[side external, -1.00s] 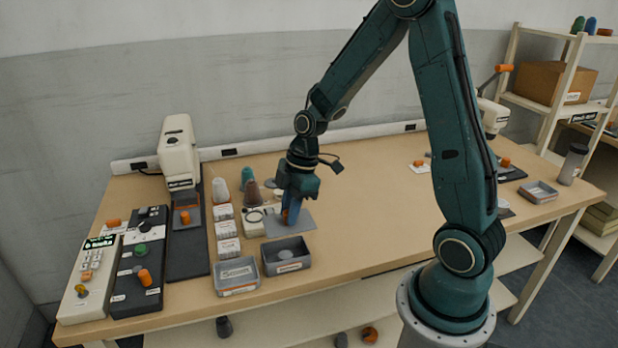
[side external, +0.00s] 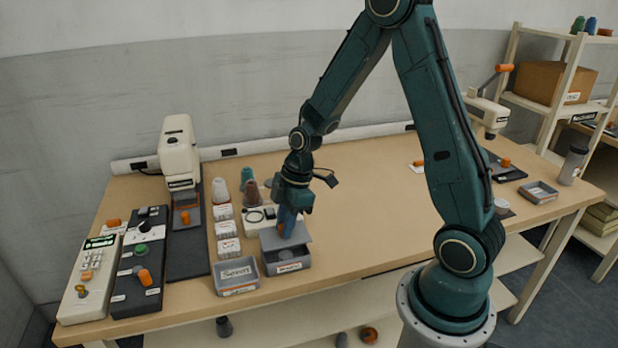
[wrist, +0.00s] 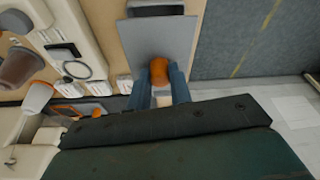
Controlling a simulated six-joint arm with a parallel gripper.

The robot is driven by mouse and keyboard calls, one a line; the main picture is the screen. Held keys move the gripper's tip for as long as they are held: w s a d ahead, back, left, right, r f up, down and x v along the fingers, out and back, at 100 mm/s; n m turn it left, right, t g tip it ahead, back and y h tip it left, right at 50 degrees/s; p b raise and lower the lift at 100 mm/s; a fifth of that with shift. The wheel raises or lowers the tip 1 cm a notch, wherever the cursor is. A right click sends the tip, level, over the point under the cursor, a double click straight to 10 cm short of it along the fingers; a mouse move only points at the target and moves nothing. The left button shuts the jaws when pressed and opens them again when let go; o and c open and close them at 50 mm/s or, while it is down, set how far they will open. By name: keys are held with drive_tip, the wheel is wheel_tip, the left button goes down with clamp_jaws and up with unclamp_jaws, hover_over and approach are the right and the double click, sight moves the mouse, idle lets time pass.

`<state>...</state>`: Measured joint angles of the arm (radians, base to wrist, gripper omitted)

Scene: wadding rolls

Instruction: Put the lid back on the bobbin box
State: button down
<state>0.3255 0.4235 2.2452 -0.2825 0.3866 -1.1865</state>
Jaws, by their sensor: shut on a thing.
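The lid (side external: 271,241) is a flat grey plate with an orange knob. My gripper (side external: 288,228) is shut on the knob. In the wrist view my blue fingers (wrist: 160,82) stand on both sides of the orange knob (wrist: 160,69), and the lid (wrist: 158,38) spreads out beyond them. The bobbin box (side external: 288,265) is an open grey box with a label at its front. The lid is over its back part, and the front of the box still shows. I cannot tell whether the lid touches the rim.
A similar grey box (side external: 237,277) stands close on the left. A white device (side external: 258,219) and several spools are just behind. White labelled cartons (side external: 228,248) line the left side.

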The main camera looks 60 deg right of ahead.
drive_tip(key=shift+f, duration=1.5)
drive_tip(key=shift+f, duration=0.2)
idle(1.1)
drive_tip(key=c, duration=0.7)
unclamp_jaws()
drive_tip(key=shift+r, duration=0.25)
drive_tip(key=shift+r, duration=3.3)
